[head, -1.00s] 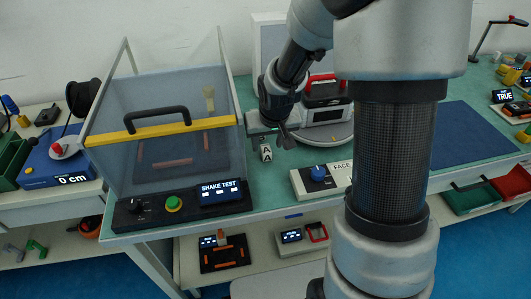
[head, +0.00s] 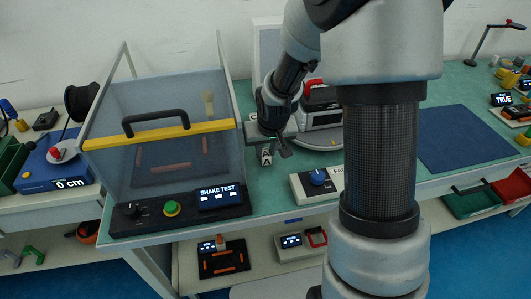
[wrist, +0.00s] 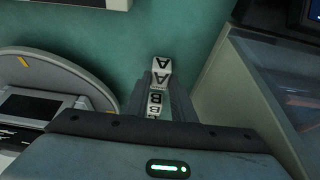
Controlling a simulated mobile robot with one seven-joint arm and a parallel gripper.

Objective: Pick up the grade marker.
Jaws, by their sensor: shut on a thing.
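The grade marker appears to be a small white block with black letters A and B on its faces. In the head view the marker (head: 266,157) is at the right side of the shake test box, just under my gripper (head: 272,150). In the wrist view the marker (wrist: 160,78) is between the fingers of my gripper (wrist: 162,92), with its lettered faces showing. My gripper is shut on it. The marker's lower part is hidden, and I cannot tell whether it still touches the green bench top.
The clear shake test box (head: 165,125) with a yellow bar stands close on the left. A round grey turntable device (head: 322,125) is close on the right. A white box with a blue knob (head: 318,178) sits in front. Open green bench (wrist: 185,30) lies around the marker.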

